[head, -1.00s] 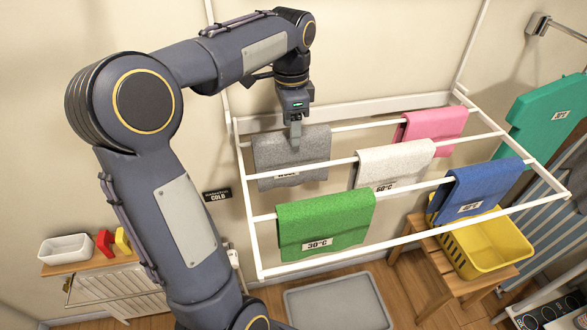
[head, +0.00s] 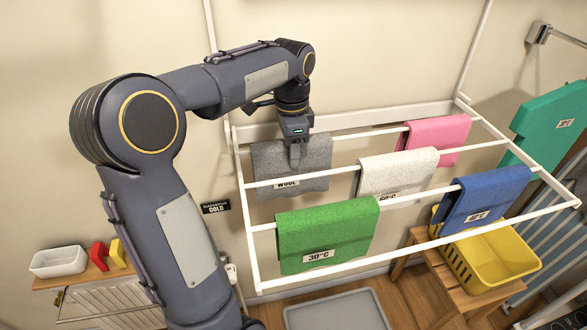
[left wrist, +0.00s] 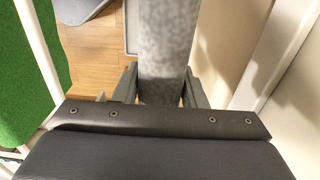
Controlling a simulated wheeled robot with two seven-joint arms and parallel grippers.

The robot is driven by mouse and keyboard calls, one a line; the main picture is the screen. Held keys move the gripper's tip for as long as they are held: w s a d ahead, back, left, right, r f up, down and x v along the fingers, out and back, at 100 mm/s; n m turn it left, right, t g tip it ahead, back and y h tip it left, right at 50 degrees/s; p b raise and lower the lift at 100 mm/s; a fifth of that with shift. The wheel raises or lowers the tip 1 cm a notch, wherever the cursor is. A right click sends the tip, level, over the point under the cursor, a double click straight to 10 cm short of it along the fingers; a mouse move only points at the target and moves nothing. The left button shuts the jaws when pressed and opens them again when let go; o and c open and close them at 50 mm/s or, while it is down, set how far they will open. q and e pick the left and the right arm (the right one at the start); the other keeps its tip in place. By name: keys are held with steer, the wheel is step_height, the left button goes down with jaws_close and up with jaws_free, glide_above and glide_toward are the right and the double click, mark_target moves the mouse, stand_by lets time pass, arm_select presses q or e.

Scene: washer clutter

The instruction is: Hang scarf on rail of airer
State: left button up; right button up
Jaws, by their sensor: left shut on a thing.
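The grey scarf (head: 312,182), with a label that reads WOOL, hangs folded at the back left rail of the white airer (head: 262,257). My left gripper (head: 295,163) points down and is shut on the scarf near its top. In the left wrist view, the scarf (left wrist: 168,45) shows as a narrow grey band between the fingers. The gripper hides part of the rail and the scarf's top, so how the scarf sits over the rail is partly unseen. My right gripper is not in view.
Green (head: 325,228), white (head: 395,175), pink (head: 440,132) and blue (head: 485,197) cloths hang on the airer's rails. A yellow basket (head: 500,255) stands on a wooden stool at the right. A grey tray (head: 340,312) lies on the floor.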

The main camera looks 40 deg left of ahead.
arm_select(q)
steer(key=shift+r+p, duration=4.35)
steer(key=shift+r, duration=0.4)
step_height(320, 180, up, 2)
steer(key=shift+r+p, duration=0.2)
steer(key=shift+p, duration=0.2)
step_height(320, 180, up, 6)
steer(key=shift+f, duration=0.15)
